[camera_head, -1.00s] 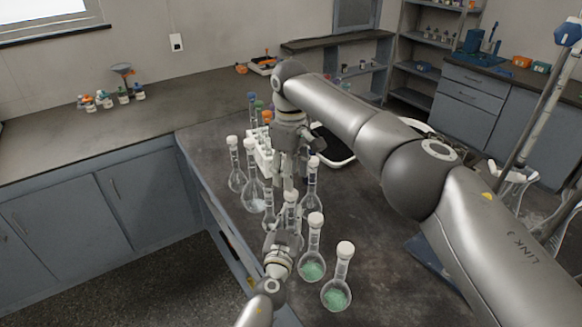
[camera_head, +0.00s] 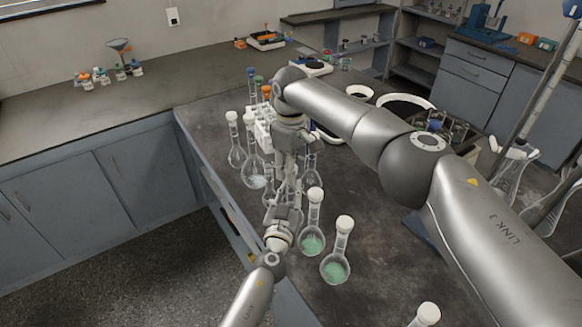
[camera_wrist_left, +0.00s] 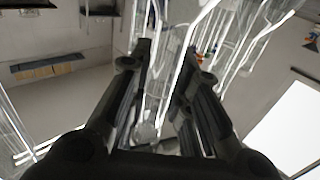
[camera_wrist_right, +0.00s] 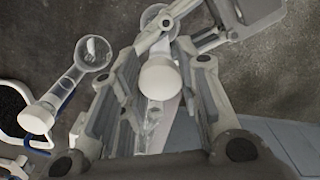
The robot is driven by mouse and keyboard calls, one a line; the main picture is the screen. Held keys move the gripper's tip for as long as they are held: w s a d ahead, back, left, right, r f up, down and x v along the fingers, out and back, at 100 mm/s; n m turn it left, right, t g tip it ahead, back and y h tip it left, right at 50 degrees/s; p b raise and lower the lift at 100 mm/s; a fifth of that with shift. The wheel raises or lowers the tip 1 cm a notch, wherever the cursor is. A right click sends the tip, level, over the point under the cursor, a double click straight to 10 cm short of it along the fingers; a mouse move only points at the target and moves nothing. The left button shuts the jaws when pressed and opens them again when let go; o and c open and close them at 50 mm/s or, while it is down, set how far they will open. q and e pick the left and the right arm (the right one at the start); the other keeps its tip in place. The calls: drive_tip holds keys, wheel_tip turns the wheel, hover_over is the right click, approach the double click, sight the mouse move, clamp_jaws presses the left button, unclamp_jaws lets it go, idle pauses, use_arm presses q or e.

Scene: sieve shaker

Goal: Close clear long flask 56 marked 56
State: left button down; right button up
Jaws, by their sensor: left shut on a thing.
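My left gripper (camera_head: 287,205) is low at the table's front edge and shut on a clear glass neck (camera_wrist_left: 153,100), seen between its fingers in the left wrist view. My right gripper (camera_head: 288,170) points down just above it. In the right wrist view a white stopper (camera_wrist_right: 160,78) lies between the right fingers; whether they press on it is unclear. A glass bulb (camera_wrist_right: 155,14) shows beyond it, near my left gripper's links. In the head view the arms hide most of this flask, and I cannot read any number.
Two stoppered flasks with green contents, one nearer my left gripper (camera_head: 312,240) and one to its right (camera_head: 336,265), stand close by. Clear flasks (camera_head: 237,155) and a white rack (camera_head: 263,135) stand at left. The table's right middle (camera_head: 385,235) is clear.

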clamp_jaws()
drive_tip(key=o, duration=0.6)
unclamp_jaws()
wheel_tip(320, 180, up, 12)
